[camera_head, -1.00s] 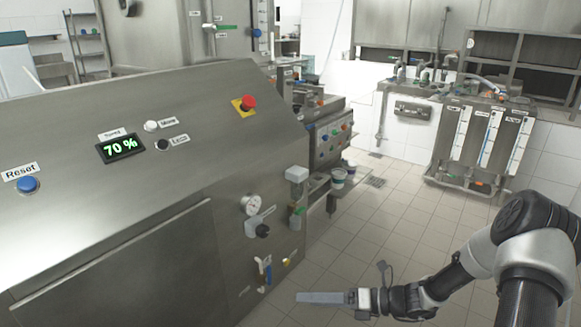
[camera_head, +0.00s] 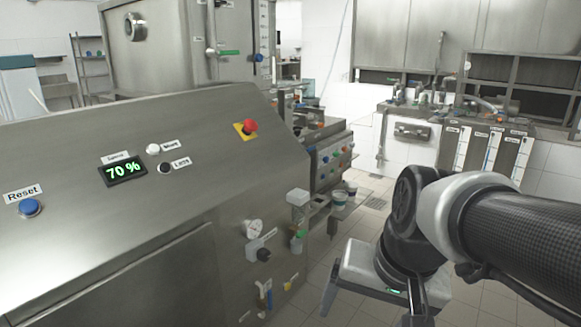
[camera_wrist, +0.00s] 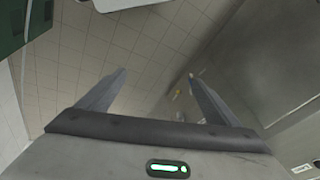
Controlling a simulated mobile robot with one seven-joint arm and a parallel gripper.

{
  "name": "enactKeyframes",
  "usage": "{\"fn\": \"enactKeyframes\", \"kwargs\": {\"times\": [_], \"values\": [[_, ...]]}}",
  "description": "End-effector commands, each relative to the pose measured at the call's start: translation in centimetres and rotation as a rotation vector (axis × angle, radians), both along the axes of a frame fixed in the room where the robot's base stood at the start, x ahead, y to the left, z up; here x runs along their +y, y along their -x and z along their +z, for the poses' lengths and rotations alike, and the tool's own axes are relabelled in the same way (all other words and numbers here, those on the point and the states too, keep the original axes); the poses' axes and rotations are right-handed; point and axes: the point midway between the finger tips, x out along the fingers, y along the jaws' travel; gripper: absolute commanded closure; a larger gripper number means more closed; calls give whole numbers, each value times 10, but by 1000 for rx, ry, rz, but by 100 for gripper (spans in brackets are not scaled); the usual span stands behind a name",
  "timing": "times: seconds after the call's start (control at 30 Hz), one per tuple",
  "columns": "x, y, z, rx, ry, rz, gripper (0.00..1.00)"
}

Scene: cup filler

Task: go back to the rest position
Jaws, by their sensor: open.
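My gripper (camera_wrist: 157,78) is open in the wrist view. Its two fingers stand apart with only floor tiles and the side of a steel machine showing beyond them. In the head view my gripper hangs at the lower right, in front of the tiled floor and to the right of the steel machine (camera_head: 110,225). One finger points down beside the machine's right end. The other finger is partly cut off by the lower edge. My forearm reaches in from the right edge.
The machine's sloped panel has a blue reset button (camera_head: 29,207), a display (camera_head: 122,170) reading 70 % and a red emergency stop (camera_head: 249,126). A gauge (camera_head: 254,228) and valves sit on its right end. A tank rack (camera_head: 488,150) stands at the back right.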

Motion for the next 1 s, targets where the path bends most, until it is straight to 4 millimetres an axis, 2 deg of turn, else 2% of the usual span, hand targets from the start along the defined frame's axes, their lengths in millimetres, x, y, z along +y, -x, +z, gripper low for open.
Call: {"fn": "enactKeyframes", "kwargs": {"times": [0.33,0.4,0.67,0.9,1.0], "values": [[-27,33,38,-217,218,263,15],[-27,31,62,-205,212,255,15],[-26,31,122,-203,209,252,15],[-26,31,207,-203,208,251,15],[-26,31,232,-202,208,251,15]]}}
